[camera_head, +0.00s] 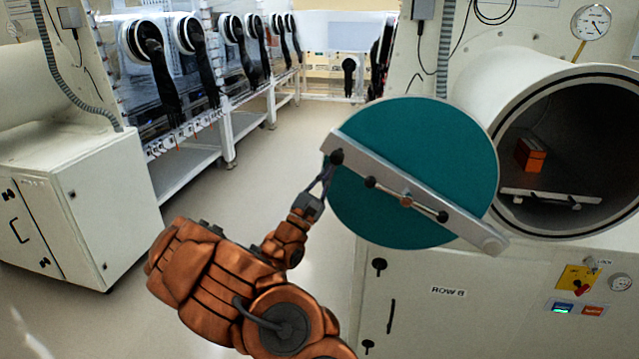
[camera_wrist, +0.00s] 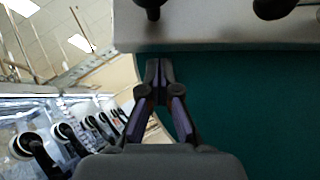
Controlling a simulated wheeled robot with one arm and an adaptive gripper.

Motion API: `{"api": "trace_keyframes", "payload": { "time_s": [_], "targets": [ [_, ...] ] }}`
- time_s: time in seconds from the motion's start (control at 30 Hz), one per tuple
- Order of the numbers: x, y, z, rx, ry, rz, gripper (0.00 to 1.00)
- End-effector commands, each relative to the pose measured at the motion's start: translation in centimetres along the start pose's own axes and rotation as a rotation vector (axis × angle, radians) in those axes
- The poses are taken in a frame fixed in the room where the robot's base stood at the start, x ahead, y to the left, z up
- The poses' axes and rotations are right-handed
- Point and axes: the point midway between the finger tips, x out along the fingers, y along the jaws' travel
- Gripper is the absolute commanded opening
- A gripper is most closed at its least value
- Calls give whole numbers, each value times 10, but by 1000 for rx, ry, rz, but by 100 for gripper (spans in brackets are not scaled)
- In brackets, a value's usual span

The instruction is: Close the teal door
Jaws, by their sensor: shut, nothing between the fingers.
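The teal door (camera_head: 430,140) is a round disc with a grey metal bar (camera_head: 380,172) across it. It stands open, swung out to the left of the round chamber opening (camera_head: 575,150). The bar has dark knobs and a central hub, and its lower right end reaches the chamber's side. My gripper (camera_head: 326,178) is at the door's left edge, near the bar's upper left end. In the wrist view my gripper (camera_wrist: 158,66) has its fingertips together and empty, in front of the teal face (camera_wrist: 250,100) and just below the bar (camera_wrist: 225,32). I cannot tell whether it touches the door.
An orange box (camera_head: 530,154) sits inside the chamber near a pale shelf edge (camera_head: 550,197). A white cabinet (camera_head: 455,310) stands below the door. Gloveboxes with black gloves line the left, beyond a white cabinet (camera_head: 60,200). The floor aisle (camera_head: 275,165) between is clear.

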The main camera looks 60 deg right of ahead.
Motion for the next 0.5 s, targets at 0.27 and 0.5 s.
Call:
{"api": "trace_keyframes", "payload": {
  "time_s": [0.27,0.5],
  "targets": [
    [9,0,9,-1,0,-1,0],
    [8,0,9,0,0,0,0]
  ]
}}
